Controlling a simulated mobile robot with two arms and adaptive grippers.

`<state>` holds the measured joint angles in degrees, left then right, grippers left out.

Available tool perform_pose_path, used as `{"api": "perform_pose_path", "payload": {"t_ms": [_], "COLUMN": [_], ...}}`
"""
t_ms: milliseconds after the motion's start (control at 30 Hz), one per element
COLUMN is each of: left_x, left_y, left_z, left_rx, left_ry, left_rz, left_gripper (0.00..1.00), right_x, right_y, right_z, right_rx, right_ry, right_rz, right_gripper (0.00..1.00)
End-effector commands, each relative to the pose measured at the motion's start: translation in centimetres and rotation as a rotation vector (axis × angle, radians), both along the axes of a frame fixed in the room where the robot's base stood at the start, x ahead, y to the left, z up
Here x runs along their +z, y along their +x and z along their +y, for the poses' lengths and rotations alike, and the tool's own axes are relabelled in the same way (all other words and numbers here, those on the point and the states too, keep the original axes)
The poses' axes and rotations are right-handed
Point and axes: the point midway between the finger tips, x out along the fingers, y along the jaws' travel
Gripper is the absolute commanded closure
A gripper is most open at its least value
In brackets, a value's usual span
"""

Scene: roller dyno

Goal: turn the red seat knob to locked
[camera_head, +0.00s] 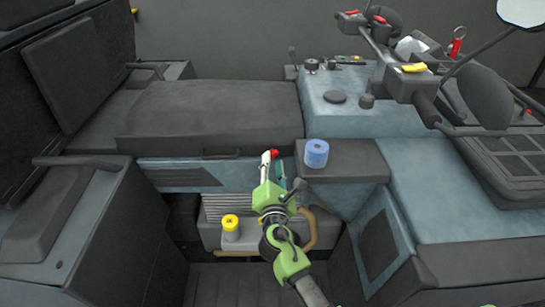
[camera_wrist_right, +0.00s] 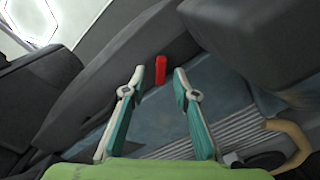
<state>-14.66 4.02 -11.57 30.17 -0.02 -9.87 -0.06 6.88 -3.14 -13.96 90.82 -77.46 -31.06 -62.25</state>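The red seat knob (camera_wrist_right: 160,70) shows in the right wrist view as a narrow upright bar on the seat base, just under the dark cushion's edge. In the head view only a small red part of it (camera_head: 274,153) shows past my fingers. My right gripper (camera_wrist_right: 159,78) is open, with one teal-and-white finger on each side of the knob in the picture. Gaps show on both sides and nothing is held. In the head view the right gripper (camera_head: 273,168) points at the front of the seat base. My left gripper is out of view.
A blue roll (camera_head: 316,153) stands on a dark ledge right of the gripper. A yellow-topped canister (camera_head: 231,228) stands lower left. The dark seat cushion (camera_head: 210,110) overhangs the base. A tan curved handle (camera_wrist_right: 290,140) is near at lower right in the wrist view.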

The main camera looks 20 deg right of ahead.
Motion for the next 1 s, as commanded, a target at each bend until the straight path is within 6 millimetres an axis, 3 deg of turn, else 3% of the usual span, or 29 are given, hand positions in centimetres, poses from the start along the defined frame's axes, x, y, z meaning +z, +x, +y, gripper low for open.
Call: {"api": "perform_pose_path", "payload": {"t_ms": [200, 467, 500, 600, 1000], "left_x": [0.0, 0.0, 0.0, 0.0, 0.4], "left_y": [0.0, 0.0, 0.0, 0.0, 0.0], "left_z": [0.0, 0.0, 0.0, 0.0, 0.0], "left_rx": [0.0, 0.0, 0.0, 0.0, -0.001], "left_ry": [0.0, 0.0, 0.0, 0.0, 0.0], "left_rz": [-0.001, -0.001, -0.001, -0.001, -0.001], "left_gripper": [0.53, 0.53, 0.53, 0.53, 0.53], "right_x": [0.0, 0.0, 0.0, 0.0, 0.1], "right_y": [1.7, 1.8, 1.8, 1.8, 1.8], "right_z": [-0.5, -0.5, -0.5, -0.5, -0.5], "right_rx": [0.0, 0.001, 0.001, 0.001, 0.002], "right_ry": [0.0, 0.001, 0.001, 0.001, -0.031], "right_rz": [0.0, 0.0, 0.0, 0.0, 0.01], "right_gripper": [0.73, 0.73, 0.76, 1.0, 1.0]}}
